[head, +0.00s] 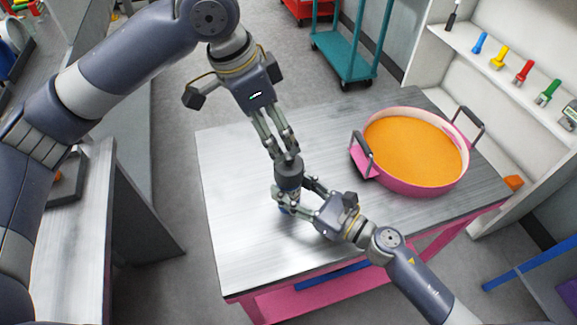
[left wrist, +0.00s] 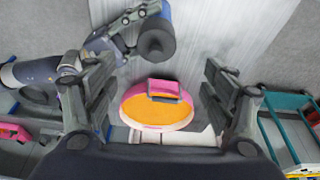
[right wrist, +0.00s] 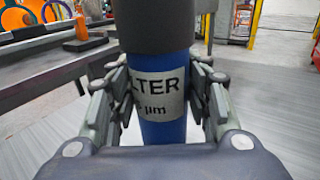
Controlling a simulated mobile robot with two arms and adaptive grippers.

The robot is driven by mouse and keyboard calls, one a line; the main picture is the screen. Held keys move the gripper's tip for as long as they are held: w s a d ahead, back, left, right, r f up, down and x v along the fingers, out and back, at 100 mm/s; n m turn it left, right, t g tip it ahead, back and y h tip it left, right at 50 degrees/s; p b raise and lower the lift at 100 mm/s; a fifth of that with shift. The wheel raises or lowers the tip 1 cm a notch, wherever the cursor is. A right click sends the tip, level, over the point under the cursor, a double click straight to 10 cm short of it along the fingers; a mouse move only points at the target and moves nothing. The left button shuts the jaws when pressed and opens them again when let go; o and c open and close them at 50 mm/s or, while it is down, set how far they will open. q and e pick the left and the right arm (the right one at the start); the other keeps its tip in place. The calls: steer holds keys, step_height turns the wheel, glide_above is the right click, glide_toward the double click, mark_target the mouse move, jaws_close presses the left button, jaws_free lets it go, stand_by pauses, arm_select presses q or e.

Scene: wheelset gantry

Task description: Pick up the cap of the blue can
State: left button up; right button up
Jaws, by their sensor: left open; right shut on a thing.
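The blue can (right wrist: 172,131) stands upright on the metal table, with a white label reading "TER" and "µm" in the right wrist view. Its dark grey cap (head: 289,170) is on top and shows large in the right wrist view (right wrist: 155,25). My right gripper (head: 293,191) is shut around the blue body below the cap. My left gripper (head: 284,154) points down from above, its fingers open and empty. In the left wrist view the cap (left wrist: 157,42) lies near the top edge, not clearly between the fingers. Whether the left fingertips touch the cap cannot be told.
A pink round pan (head: 411,185) with orange contents and two handles stands on the table (head: 240,230), right of the can. A white shelf (head: 500,75) with coloured tools is at the right. A teal cart (head: 345,50) stands behind. The table's left part is clear.

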mark_target(287, 155)
arm_select(q)
steer(key=x, duration=0.3)
steer(key=shift+f, duration=0.15)
steer(key=shift+s+x, duration=0.2)
steer(key=shift+x, duration=2.5)
steer(key=shift+d, duration=0.15)
steer(key=c, duration=1)
